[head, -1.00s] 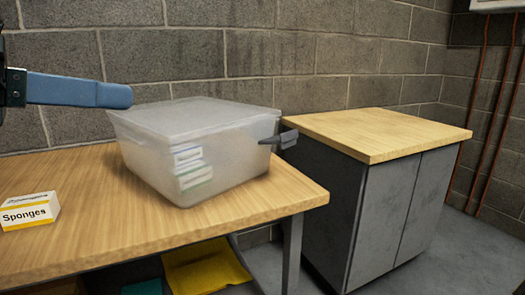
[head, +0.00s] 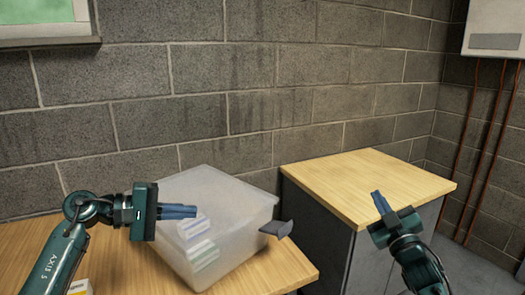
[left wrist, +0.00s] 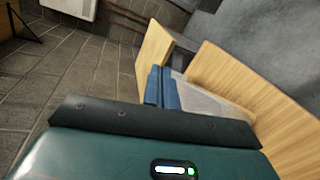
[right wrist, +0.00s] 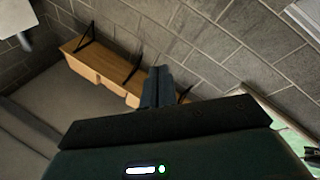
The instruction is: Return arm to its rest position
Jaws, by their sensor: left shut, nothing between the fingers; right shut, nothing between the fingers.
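My left gripper (head: 178,211) is shut and empty in the head view, in front of the left part of the translucent bin. Its blue fingers also show closed together in the left wrist view (left wrist: 162,88). My right gripper (head: 381,202) is shut and empty, its blue fingers pointing up in front of the grey cabinet's wooden top. The right wrist view shows its fingers together (right wrist: 157,88).
The wooden table (head: 270,275) runs along the left. The grey cabinet (head: 319,240) stands right of it with a bare wooden top (head: 345,180). A sponge box (head: 80,287) is mostly cut off at the bottom left. A brick wall is behind.

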